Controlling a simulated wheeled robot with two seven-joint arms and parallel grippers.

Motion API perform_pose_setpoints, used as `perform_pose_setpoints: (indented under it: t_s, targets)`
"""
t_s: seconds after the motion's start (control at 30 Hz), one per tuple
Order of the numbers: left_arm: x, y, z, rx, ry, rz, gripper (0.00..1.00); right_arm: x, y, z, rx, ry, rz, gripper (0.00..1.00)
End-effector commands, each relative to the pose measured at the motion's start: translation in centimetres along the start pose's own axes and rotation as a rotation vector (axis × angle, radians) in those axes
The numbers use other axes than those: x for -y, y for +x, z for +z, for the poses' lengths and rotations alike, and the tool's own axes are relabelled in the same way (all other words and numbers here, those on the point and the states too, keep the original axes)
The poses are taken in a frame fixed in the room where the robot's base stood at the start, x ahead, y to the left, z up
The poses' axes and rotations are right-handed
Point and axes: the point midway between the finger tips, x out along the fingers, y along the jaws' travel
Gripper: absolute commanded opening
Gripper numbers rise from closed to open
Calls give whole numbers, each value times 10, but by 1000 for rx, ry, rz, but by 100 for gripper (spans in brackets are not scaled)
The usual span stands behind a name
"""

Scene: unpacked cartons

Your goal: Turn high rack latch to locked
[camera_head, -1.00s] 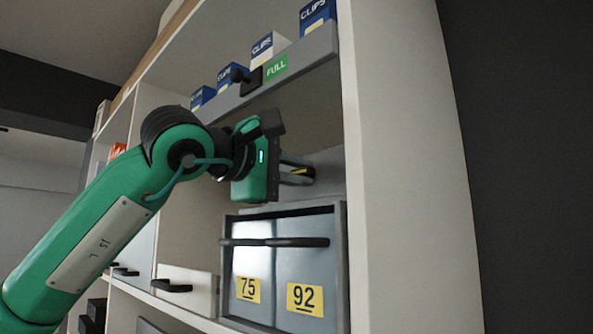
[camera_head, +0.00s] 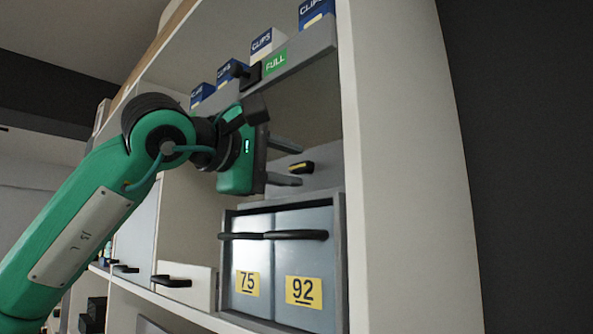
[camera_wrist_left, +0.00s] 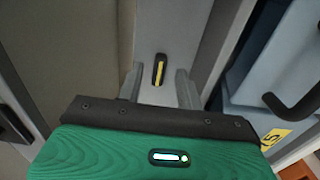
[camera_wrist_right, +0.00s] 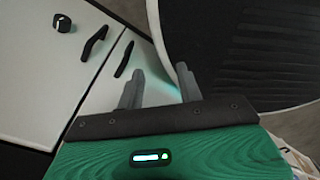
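The latch (camera_head: 302,167) is a small dark handle with a yellow stripe, on a grey panel in the rack bay above the two blue-grey bins. In the left wrist view the latch (camera_wrist_left: 160,71) stands lengthwise up the picture, ahead of and between the fingertips. My left gripper (camera_head: 291,165) is open and empty, one finger above and one below the latch in the head view. In the left wrist view my left gripper (camera_wrist_left: 160,80) shows a gap on both sides of the latch. My right gripper (camera_wrist_right: 156,75) is open and empty, away from the latch.
Bins numbered 75 (camera_head: 248,284) and 92 (camera_head: 304,292) sit below, with dark handles sticking out. A white rack side (camera_head: 405,180) stands at right.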

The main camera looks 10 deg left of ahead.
Motion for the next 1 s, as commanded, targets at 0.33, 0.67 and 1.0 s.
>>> perform_pose_setpoints:
  t_s: [0.33,0.67,1.0]
  targets:
    - [3,-80,1,1,3,5,36,2,31,3,0,1,-1,36]
    - [1,-114,1,1,2,1,36,4,38,3,-1,2,-3,36]
    - [0,-115,1,1,2,1,36,4,38,3,0,2,-3,36]
